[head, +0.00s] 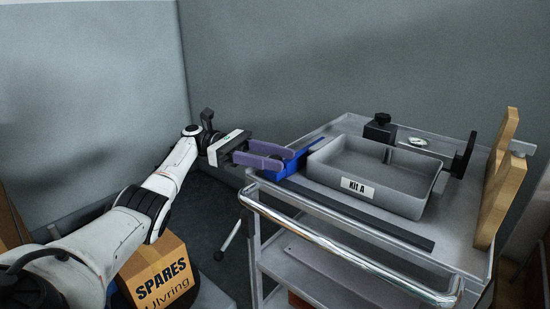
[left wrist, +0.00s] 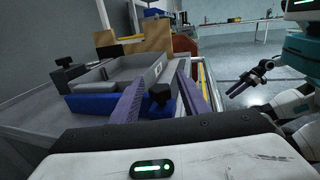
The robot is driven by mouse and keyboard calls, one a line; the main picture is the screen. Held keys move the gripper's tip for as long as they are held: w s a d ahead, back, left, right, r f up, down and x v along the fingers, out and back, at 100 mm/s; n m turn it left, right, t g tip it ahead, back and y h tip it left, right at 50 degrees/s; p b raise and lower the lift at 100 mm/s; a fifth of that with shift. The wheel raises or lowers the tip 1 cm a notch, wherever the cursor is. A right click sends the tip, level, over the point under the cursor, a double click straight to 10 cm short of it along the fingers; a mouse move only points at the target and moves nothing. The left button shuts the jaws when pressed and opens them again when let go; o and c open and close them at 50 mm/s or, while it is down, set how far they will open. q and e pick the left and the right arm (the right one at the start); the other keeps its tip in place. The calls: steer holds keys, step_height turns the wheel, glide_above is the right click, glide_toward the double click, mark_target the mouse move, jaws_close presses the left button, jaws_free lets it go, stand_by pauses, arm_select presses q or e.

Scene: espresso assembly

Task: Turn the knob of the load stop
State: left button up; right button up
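A black star-shaped knob (left wrist: 160,95) shows in the left wrist view between the two purple fingers of my left gripper (left wrist: 162,106), with space around it. I cannot tell whether a finger touches it. In the head view, my left gripper (head: 262,155) is open at the cart's left edge, beside a blue part (head: 297,160); the knob is not clearly seen there. The blue part (left wrist: 92,104) also shows below the grey tray in the left wrist view. My right gripper (left wrist: 246,88) is small at the right of that view, open and empty.
The grey Kit A tray (head: 405,193) sits on the cart top (head: 455,225). Behind it stands a black block with a knob (head: 380,127); a black upright plate (head: 463,157) and wooden boards (head: 497,185) are at right. A chrome handle (head: 345,252) runs along the front. A SPARES box (head: 160,270) is below my left arm.

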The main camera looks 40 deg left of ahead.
mark_target(275, 158)
steer(key=shift+f, duration=0.1)
arm_select(q)
step_height(275, 158, up, 9)
steer(key=p, duration=0.3)
steer(key=shift+f, duration=0.15)
steer(key=shift+r, duration=0.65)
arm_select(e)
steer(key=shift+s+d+r, duration=0.25)
steer(key=shift+d+r, duration=0.05)
steer(key=shift+r, duration=0.25)
